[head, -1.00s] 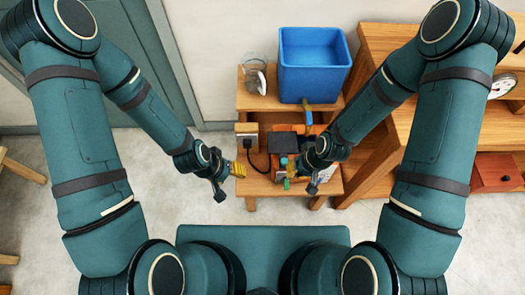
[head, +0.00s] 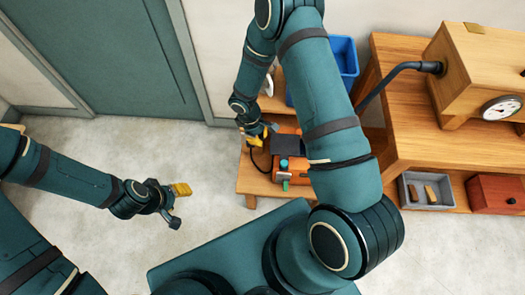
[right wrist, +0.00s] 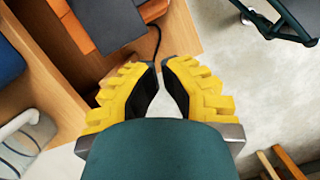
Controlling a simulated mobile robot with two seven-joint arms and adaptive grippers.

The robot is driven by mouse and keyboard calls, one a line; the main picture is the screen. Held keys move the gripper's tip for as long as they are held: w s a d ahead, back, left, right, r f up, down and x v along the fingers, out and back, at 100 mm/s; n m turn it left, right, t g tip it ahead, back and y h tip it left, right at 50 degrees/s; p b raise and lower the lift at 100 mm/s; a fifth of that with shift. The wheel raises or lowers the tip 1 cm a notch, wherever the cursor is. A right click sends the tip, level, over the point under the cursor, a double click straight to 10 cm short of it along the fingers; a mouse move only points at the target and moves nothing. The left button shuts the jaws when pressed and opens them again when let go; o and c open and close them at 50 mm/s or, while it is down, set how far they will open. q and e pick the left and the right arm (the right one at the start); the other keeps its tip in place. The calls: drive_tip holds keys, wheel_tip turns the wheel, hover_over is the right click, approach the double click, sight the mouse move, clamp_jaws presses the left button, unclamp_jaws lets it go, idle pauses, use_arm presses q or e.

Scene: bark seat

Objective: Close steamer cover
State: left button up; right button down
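The wooden steamer (head: 452,62), a box with a round dial gauge, stands on the upper wooden bench at the right. A dark hose runs from its left end. A small tan plate shows on its top; I cannot tell the cover's position. My right gripper (head: 263,133) is far left of the steamer, over the low table. In the right wrist view, its yellow fingers (right wrist: 162,68) are slightly apart with nothing between them. My left gripper (head: 182,190) is over the bare floor at the left; its finger gap is not clear.
The low table (head: 250,184) carries an orange device (head: 296,171) with a dark top and a cable. A blue bin (head: 344,58) is partly hidden behind my right arm. A grey tray (head: 410,196) and a red-brown box (head: 494,194) sit on the lower shelf. Floor at the left is clear.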

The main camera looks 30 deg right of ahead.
sight(285, 150)
use_arm(q)
drive_tip(key=shift+s+f+b, duration=0.15)
drive_tip(key=shift+f+b, duration=0.35)
drive_tip(key=shift+f, duration=0.05)
use_arm(e)
drive_tip(key=shift+s+d+f, duration=0.7)
drive_tip(key=shift+s+f, duration=0.1)
drive_tip(key=shift+f, duration=0.8)
drive_tip(key=shift+s+d+f, duration=0.7)
drive_tip(key=shift+s+f, duration=0.15)
drive_tip(key=shift+f, duration=0.7)
drive_tip(key=shift+s+d+f, duration=0.7)
drive_tip(key=shift+s+f, duration=0.1)
drive_tip(key=shift+f, duration=0.8)
